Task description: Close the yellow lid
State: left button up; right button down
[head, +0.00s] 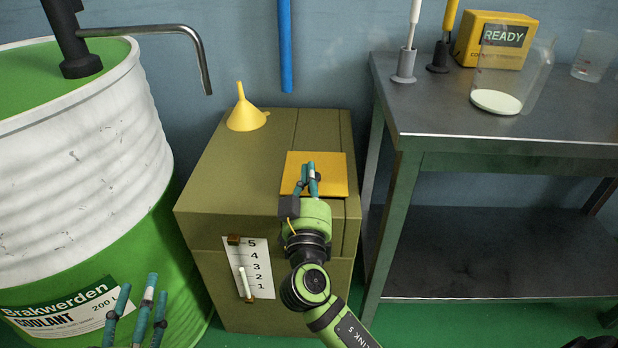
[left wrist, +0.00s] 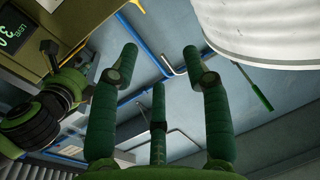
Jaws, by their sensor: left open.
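The yellow lid (head: 335,172) is a flat square plate at the right side of the olive cabinet top (head: 220,165). It looks to lie about level with the top; whether it is fully down I cannot tell. My right gripper (head: 308,172) is over the lid's near middle part, its teal fingers pointing away and hiding some of it. Its fingers look close together; contact with the lid is unclear. My left gripper (head: 140,300) is open and empty at the bottom left, before the drum. Its spread fingers also fill the left wrist view (left wrist: 158,75).
A yellow funnel (head: 245,112) stands on the cabinet's back left. A numbered level gauge (head: 262,268) is on its front. The white and green coolant drum (head: 80,170) stands left. A metal table (head: 460,118) with a yellow box (head: 492,52) and glassware stands right.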

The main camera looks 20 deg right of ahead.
jog(key=shift+s+f+b, duration=0.1)
jog(key=shift+f+b, duration=0.25)
jog(key=shift+b, duration=0.3)
pick_arm(q)
jog(key=s+d+r+m+t+h, duration=0.1)
jog(key=s+r+t+h, duration=0.3)
jog(key=r, duration=0.5)
jog(key=shift+d+r+m+t, duration=0.4)
jog(key=shift+d+t, duration=0.1)
